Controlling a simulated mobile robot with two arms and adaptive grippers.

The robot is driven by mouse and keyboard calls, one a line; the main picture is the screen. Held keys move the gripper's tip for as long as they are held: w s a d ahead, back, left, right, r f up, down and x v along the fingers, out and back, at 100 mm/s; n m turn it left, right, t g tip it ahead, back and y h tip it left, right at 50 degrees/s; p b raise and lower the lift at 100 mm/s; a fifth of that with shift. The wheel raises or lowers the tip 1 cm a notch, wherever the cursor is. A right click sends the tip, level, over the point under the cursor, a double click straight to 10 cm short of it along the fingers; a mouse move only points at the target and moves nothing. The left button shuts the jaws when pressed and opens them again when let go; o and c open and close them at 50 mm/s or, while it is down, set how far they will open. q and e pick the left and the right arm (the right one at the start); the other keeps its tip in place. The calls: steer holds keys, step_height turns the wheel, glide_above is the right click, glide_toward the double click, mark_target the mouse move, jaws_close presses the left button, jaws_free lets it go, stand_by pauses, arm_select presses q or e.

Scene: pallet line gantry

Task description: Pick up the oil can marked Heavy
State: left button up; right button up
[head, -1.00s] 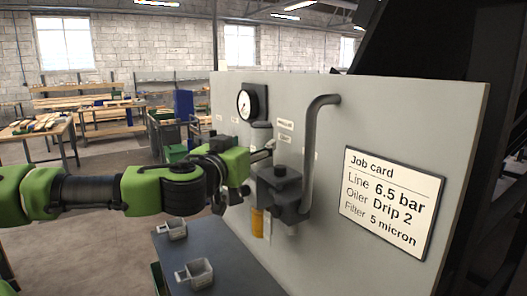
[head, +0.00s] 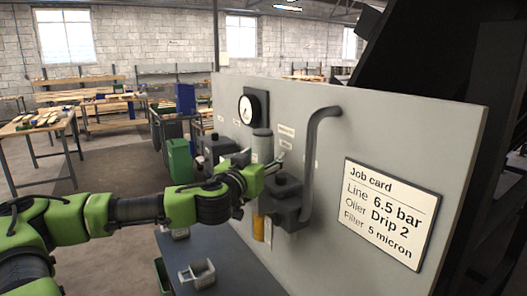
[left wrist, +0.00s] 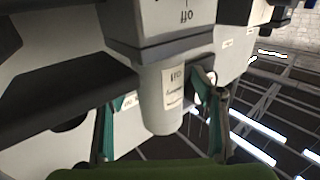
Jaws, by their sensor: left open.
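I cannot make out an oil can marked Heavy in either view. My left gripper (head: 266,168) is in front of the upright panel, beside a dark valve block (head: 287,190). A pale grey cylinder (head: 262,146) stands just behind it. In the left wrist view, which is upside down, the open fingers of the left gripper (left wrist: 160,112) are either side of a pale cylinder (left wrist: 157,95). I cannot tell whether the fingers touch the cylinder. My right gripper is out of view.
The panel (head: 400,125) carries a gauge (head: 247,109), a bent pipe (head: 310,150), an amber bowl (head: 258,228) and a job card (head: 390,213). An open grey holder (head: 197,274) sits on the dark shelf (head: 235,268). A green bin (head: 180,160) and workbenches stand behind.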

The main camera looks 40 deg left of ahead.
arm_select(q)
steer(key=shift+w+a, duration=0.1)
steer(key=shift+w, duration=0.2)
